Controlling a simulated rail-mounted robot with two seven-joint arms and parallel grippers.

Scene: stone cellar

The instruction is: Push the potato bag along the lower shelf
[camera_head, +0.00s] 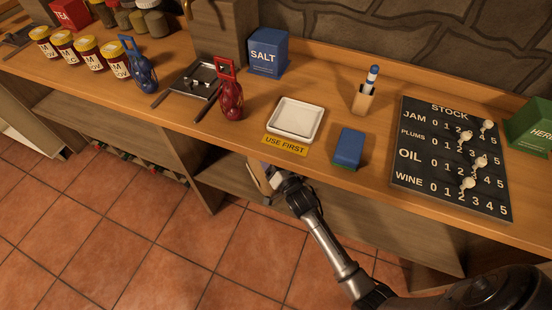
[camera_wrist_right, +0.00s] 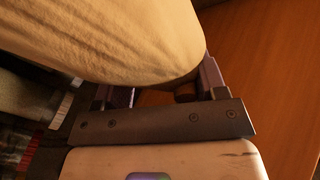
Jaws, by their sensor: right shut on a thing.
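The potato bag (camera_wrist_right: 125,35), a beige cloth sack with creases, fills the upper left of the right wrist view. My right gripper (camera_wrist_right: 158,88) is up against it, with a dark finger on each side, shut on the bag. The bag hides the fingertips. In the head view my right arm reaches down from the lower right, and its gripper (camera_head: 266,181) is at the counter's front edge, partly under it. The counter hides most of the bag in the head view. My left gripper is not in view.
The lower shelf (camera_head: 385,235) runs under the counter (camera_head: 225,140). An upright divider (camera_head: 195,175) stands left of my right gripper. On the counter above are a white tray (camera_head: 295,118), a blue sponge (camera_head: 349,145) and a stock board (camera_head: 450,160). The tiled floor is clear.

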